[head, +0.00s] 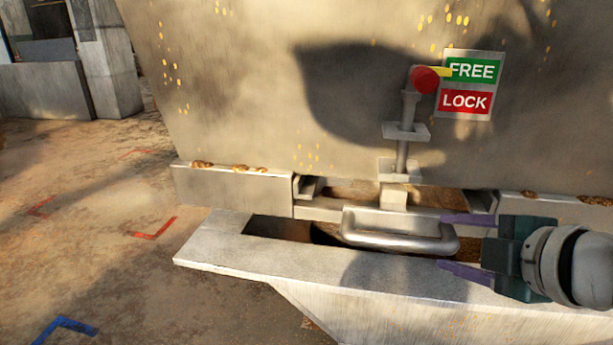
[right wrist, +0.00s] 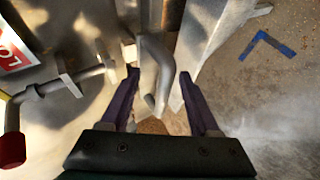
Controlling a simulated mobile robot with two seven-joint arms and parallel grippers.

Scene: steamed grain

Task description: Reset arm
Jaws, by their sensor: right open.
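My right gripper (head: 455,243) comes in from the right in the head view. Its two purple fingers are apart and empty, close to the right end of a grey metal handle (head: 400,240). In the right wrist view the gripper (right wrist: 160,98) has the bent handle (right wrist: 155,72) between its open fingers, with no grip closed on it. A lever with a red knob (head: 424,79) stands upright above the handle, its yellow pointer toward the green FREE part of a sign (head: 473,70). My left gripper is not in view.
A large metal hopper wall (head: 230,80) rises behind the handle. A metal ledge (head: 215,250) with a slot runs below it. Open floor (head: 90,210) lies at the left, with red and blue corner marks. A concrete block (head: 45,90) stands far left.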

